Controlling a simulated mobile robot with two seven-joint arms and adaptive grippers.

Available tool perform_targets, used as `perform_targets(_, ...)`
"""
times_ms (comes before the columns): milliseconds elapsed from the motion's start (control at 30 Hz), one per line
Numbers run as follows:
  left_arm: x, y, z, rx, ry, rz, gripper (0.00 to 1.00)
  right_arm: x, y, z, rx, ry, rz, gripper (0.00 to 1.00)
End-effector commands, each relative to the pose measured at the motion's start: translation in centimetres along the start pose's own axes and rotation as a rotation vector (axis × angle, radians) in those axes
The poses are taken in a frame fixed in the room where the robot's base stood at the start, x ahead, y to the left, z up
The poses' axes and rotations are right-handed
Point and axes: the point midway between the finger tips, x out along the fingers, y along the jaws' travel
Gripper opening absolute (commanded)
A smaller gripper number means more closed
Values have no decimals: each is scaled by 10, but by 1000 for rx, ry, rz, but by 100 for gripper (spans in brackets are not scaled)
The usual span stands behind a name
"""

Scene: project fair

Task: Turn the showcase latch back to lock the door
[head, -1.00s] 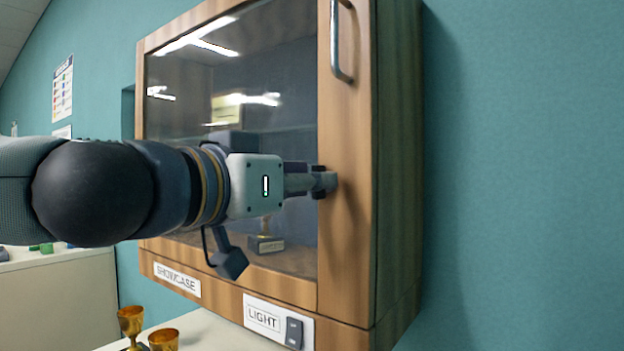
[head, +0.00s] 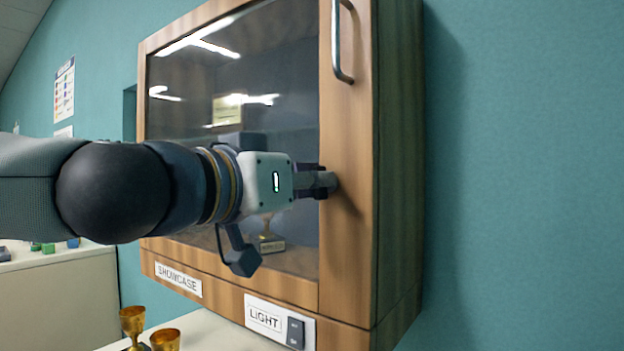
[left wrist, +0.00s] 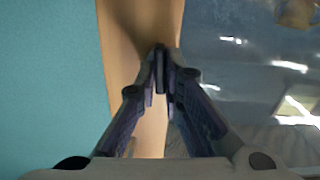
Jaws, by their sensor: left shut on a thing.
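The showcase (head: 398,170) is a wooden wall cabinet with a glass-panelled door (head: 345,270), which looks flush with the cabinet. The door has an upright metal handle (head: 337,45) high on its right stile. The grey latch (head: 331,182) is on that stile below the handle, partly hidden by my fingers. My left gripper (head: 318,182) is shut on the latch. In the left wrist view the left gripper's fingertips (left wrist: 161,68) are together in front of the wooden stile (left wrist: 140,30) and hide most of the latch. My right gripper is not in view.
A light switch (head: 295,333) and a showcase label (head: 179,280) are on the lower rail. Gold cups (head: 165,340) stand on a surface below. A trophy (head: 269,240) is behind the glass. The teal wall (head: 520,180) to the right is clear.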

Motion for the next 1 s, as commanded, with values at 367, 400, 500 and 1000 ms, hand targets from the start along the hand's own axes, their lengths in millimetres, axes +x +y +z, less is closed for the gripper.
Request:
perform_targets(367,0,-2,0,-307,0,-1,0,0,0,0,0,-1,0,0)
perform_targets(400,0,-2,0,-345,0,-1,0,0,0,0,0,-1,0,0)
perform_targets(500,0,-2,1,-440,0,-1,0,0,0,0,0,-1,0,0)
perform_targets(1000,0,-4,2,-916,1,0,0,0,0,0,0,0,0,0)
